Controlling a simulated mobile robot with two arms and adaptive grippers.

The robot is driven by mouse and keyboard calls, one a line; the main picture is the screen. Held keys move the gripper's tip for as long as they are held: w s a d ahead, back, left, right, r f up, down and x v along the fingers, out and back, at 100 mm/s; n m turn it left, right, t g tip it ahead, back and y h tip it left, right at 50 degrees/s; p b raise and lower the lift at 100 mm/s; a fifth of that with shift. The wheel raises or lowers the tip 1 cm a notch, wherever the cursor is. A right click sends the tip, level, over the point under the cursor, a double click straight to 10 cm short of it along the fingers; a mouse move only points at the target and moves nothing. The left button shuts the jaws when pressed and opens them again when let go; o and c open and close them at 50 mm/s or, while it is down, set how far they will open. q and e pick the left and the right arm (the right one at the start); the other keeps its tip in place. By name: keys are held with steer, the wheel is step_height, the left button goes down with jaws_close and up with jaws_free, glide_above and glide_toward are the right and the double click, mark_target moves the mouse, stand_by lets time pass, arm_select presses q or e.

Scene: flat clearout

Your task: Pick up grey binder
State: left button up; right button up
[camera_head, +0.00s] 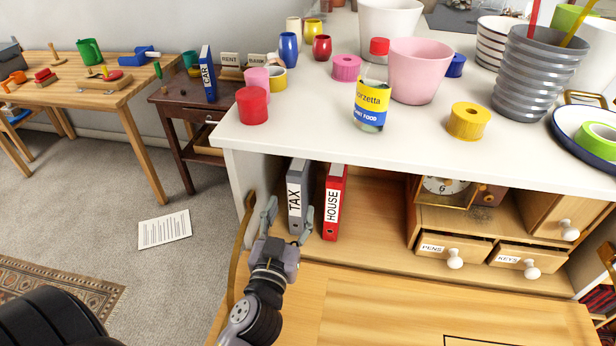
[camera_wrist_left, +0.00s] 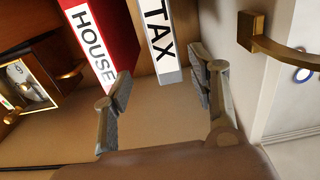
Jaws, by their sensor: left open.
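The grey binder (camera_head: 297,205) stands upright in the open shelf under the white top, its white label reading TAX. A red binder (camera_head: 333,203) labelled HOUSE stands just right of it. My left gripper (camera_head: 290,222) is open in front of the grey binder, its fingers towards the lower part of the spine. In the left wrist view the grey binder (camera_wrist_left: 161,45) lies ahead of and between the open fingers (camera_wrist_left: 160,95), with no clear contact. The red binder (camera_wrist_left: 103,45) is beside it there. My right gripper is not in view.
The white side wall (camera_head: 256,170) and a brass handle (camera_head: 240,250) are close to the left. A clock (camera_head: 446,190) and drawers (camera_head: 455,249) stand to the right. A wooden surface (camera_head: 390,305) lies in front. The white top (camera_head: 300,130) carries several pots and jars.

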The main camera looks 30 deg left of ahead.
mark_target(297, 193)
arm_select(q)
steer(key=x, duration=0.2)
steer(key=p+x, duration=0.1)
steer(key=x, duration=0.1)
steer(key=shift+s+r, duration=0.1)
steer(key=shift+r, duration=0.15)
steer(key=p+x, duration=0.1)
steer(key=x, duration=0.3)
steer(key=shift+f, duration=0.15)
steer(key=shift+w+f, duration=0.1)
steer(key=shift+w, duration=0.2)
steer(key=shift+w+a, duration=0.1)
steer(key=shift+w, duration=0.05)
steer(key=x, duration=0.1)
steer(key=p+x, duration=0.1)
steer(key=x, duration=0.1)
steer(key=p+x, duration=0.1)
steer(key=shift+w+a+r, duration=0.15)
steer(key=shift+a+r, duration=0.2)
steer(key=shift+a, duration=0.1)
steer(key=shift+w, duration=0.25)
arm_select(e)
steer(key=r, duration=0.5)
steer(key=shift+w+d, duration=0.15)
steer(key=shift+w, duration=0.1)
